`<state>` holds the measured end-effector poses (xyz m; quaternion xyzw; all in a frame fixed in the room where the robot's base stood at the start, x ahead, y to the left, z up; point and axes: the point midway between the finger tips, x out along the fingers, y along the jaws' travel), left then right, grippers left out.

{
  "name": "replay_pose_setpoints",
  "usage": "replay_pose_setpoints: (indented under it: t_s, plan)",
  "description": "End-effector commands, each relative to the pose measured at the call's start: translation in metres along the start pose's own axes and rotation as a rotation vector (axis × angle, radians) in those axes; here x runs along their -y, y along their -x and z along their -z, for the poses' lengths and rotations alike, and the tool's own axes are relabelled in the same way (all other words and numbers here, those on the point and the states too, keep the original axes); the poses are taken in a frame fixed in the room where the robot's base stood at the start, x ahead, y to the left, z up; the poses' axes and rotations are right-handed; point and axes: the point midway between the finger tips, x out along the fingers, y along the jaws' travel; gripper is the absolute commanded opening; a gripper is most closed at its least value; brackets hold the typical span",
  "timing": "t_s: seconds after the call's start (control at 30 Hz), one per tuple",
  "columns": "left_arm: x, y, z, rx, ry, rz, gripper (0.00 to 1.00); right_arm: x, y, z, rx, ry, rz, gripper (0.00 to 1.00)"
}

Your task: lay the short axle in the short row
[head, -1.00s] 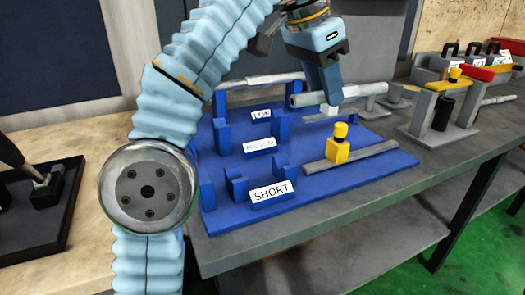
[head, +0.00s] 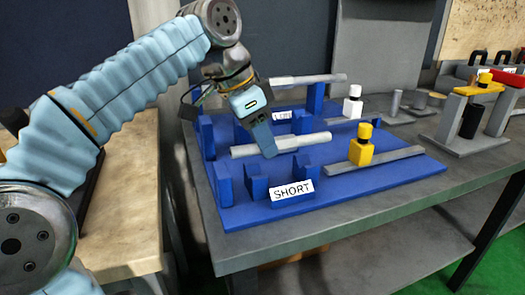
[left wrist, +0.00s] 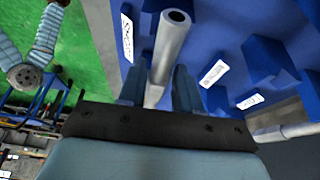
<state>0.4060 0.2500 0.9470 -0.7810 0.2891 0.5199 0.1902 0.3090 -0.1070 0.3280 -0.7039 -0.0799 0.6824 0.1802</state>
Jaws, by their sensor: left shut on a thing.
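The grey stepped axle (head: 245,151) is between the fingers of my left gripper (head: 268,150), which is shut on it. The axle lies crosswise over the blue rack (head: 385,182), behind the short row. In the left wrist view the axle (left wrist: 172,45) runs between the fingers (left wrist: 160,85), its hollow end at the top. The short row's blue supports (head: 257,187) stand empty at the front, beside the SHORT label (head: 292,192). Whether the axle touches any support is unclear. The middle row's label is hidden in the head view. My right gripper is not seen.
Another axle (head: 308,79) rests on the back row. A grey stand with a yellow bar (head: 480,89) is farther right.

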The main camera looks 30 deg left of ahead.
Motion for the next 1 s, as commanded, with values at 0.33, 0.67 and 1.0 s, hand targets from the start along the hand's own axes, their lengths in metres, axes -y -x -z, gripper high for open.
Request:
replay_pose_setpoints:
  t_s: [0.33, 0.67, 1.0]
  plan:
    - [0.000, -0.014, -0.005, -0.003, -0.001, 0.002, 0.00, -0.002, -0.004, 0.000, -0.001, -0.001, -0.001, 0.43]
    - [0.000, -0.022, -0.009, -0.003, -0.001, 0.002, 0.00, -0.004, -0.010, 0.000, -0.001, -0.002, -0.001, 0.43]
    - [0.000, -0.026, -0.011, -0.001, 0.000, 0.001, 0.44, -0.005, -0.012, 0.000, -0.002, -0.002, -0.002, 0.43]
